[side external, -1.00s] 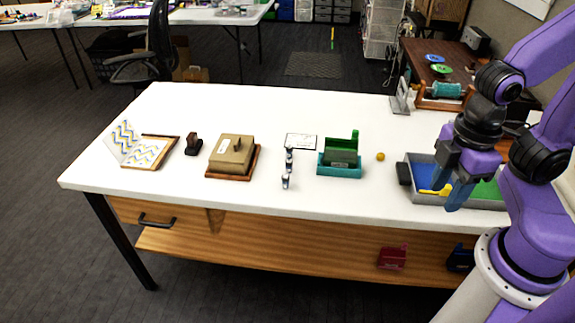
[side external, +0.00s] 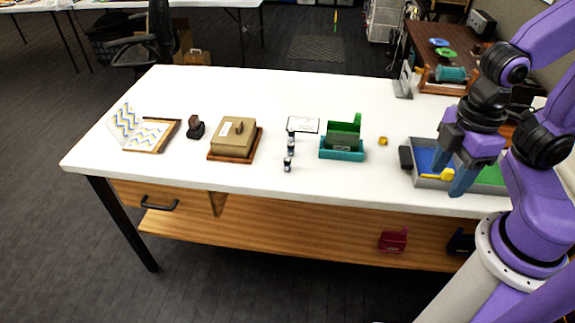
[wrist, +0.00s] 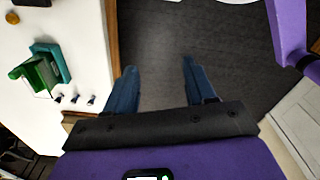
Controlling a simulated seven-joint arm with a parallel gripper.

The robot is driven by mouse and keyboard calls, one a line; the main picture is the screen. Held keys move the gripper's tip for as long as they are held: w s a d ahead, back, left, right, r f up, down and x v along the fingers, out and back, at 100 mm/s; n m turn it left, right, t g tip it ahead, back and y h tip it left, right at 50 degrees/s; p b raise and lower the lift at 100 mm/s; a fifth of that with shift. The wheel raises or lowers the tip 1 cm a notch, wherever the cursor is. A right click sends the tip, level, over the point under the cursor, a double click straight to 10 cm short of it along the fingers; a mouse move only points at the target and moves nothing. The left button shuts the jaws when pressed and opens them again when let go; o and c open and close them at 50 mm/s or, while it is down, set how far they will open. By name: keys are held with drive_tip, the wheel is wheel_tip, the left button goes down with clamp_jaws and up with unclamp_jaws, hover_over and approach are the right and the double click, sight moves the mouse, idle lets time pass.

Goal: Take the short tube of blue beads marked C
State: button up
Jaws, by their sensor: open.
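Three small tubes stand in a row near the middle of the white table in the side view: a back tube (side external: 291,131), a middle tube (side external: 291,147) and a front tube (side external: 287,163). They have dark and pale parts. Their letters, bead colours and relative heights are too small to tell, so I cannot pick out C. The row also shows at the left of the wrist view, around a middle tube (wrist: 74,97). My gripper (side external: 451,174) is open and empty, well right of the tubes, over the tray's left part. Its two blue fingers (wrist: 160,82) are spread in the wrist view.
A green card holder on a teal base (side external: 342,154) stands right of the tubes, and a tan lidded box (side external: 233,138) stands left. A white card (side external: 304,124) lies behind them. A small yellow ball (side external: 383,141) and a grey-rimmed tray (side external: 424,183) are farther right.

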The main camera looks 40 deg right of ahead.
drive_tip(key=w+a+n, duration=0.1)
drive_tip(key=w+a, duration=0.5)
drive_tip(key=w, duration=0.3)
drive_tip(key=n, duration=0.3)
hover_over(288, 159)
wheel_tip(288, 159, down, 7)
drive_tip(key=f, duration=1.1)
drive_tip(key=shift+w+f, duration=0.25)
drive_tip(key=shift+f, duration=0.05)
drive_tip(key=shift+s+a+f, duration=0.1)
drive_tip(key=shift+s+f, duration=0.05)
drive_tip(key=shift+f, duration=1.2)
drive_tip(key=shift+s+f, duration=0.15)
drive_tip(key=shift+f, duration=1.15)
clamp_jaws()
